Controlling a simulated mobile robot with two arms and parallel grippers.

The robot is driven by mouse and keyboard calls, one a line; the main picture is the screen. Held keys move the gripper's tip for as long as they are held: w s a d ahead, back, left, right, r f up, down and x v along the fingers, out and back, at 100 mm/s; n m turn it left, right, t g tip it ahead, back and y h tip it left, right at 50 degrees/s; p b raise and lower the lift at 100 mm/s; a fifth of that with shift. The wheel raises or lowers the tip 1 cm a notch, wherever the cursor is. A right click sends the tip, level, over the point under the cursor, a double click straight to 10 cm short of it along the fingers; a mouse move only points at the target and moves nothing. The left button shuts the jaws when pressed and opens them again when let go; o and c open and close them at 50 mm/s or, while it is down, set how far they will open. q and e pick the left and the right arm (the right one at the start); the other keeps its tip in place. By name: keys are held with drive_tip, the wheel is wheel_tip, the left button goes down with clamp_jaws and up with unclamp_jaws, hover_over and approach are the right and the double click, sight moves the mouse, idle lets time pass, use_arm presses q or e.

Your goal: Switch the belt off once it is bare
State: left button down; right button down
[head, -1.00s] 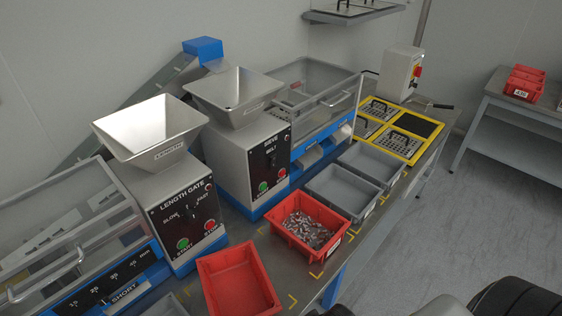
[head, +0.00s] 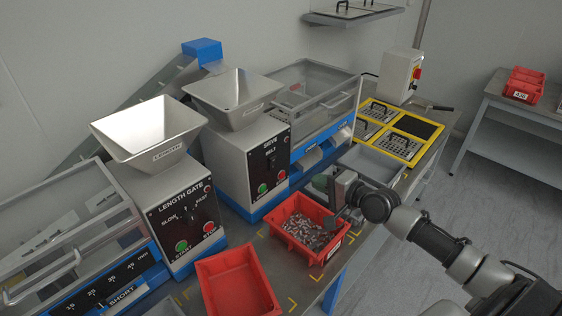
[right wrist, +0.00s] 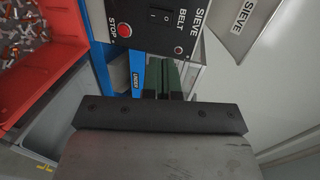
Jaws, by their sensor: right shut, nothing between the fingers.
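The sieve machine (head: 240,155) has a black panel with a BELT switch (head: 271,162), a green START button (head: 263,189) and a red STOP button (head: 281,176). The right wrist view shows the BELT rocker switch (right wrist: 160,15) and STOP button (right wrist: 124,30) at the top, beyond the fingers. My right gripper (head: 322,184) is shut and empty, right of the panel and above the bins; its green fingers (right wrist: 170,78) point towards the machine, apart from the switch. I cannot tell whether the sieve's belt is bare. My left gripper is not in view.
A red bin (head: 300,243) of small metal parts stands below the panel, and an empty red bin (head: 215,270) is at its left. A grey bin (head: 372,163) is partly behind my right arm. The length gate machine (head: 165,205) stands left of the sieve.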

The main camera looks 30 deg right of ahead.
sight(275, 159)
drive_tip(key=shift+w+d+r, duration=0.1)
drive_tip(key=shift+d+r, duration=0.05)
drive_tip(key=x, duration=1.2)
drive_tip(key=shift+w+r+p, duration=0.3)
drive_tip(key=shift+r, duration=0.05)
drive_tip(key=shift+w+a, duration=0.3)
drive_tip(key=shift+w, duration=0.35)
